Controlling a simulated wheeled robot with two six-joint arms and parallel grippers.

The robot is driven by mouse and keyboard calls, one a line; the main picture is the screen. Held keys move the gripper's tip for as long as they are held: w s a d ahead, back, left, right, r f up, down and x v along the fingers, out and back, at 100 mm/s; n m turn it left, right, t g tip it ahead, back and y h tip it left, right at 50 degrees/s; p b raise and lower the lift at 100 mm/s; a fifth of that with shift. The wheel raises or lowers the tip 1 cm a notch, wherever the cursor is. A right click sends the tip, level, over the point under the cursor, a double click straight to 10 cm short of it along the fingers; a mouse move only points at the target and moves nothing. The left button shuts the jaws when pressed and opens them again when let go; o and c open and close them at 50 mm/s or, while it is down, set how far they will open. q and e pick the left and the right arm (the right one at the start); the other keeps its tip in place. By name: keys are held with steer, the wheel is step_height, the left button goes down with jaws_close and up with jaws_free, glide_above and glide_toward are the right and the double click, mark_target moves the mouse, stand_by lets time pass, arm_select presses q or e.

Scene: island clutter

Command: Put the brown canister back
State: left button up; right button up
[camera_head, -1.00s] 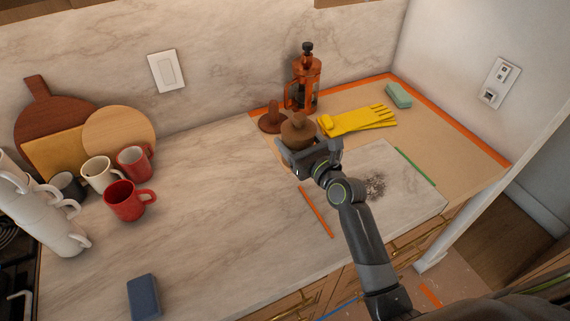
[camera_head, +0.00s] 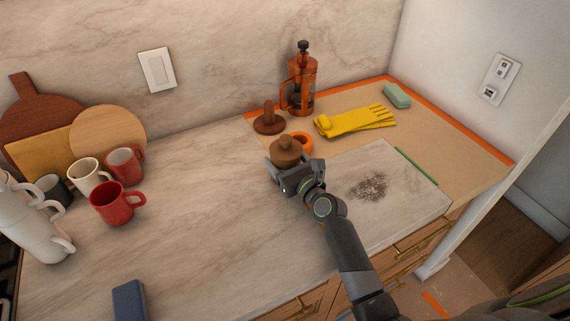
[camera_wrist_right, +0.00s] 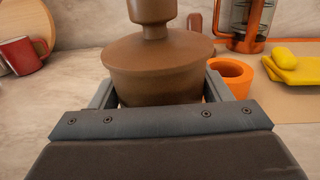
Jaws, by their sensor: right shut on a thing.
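The brown canister (camera_head: 286,148), round with a knobbed lid, is held upright between the jaws of my right gripper (camera_head: 280,166). In the right wrist view the canister (camera_wrist_right: 160,65) fills the middle, with a grey finger on each side. Its lower part is hidden behind the gripper, so I cannot tell whether it touches the counter. My left gripper is not in view.
Right of the canister sits an orange ring-like cup (camera_head: 302,142). Behind are a brown plunger-shaped thing (camera_head: 269,120) and an orange French press (camera_head: 300,85). Yellow gloves (camera_head: 355,122) and a green sponge (camera_head: 397,96) lie right. Red mugs (camera_head: 116,203) stand left; the middle counter is clear.

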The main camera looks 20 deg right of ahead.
stand_by(0.3)
steer(key=shift+f, duration=0.2)
steer(key=o, duration=1.2)
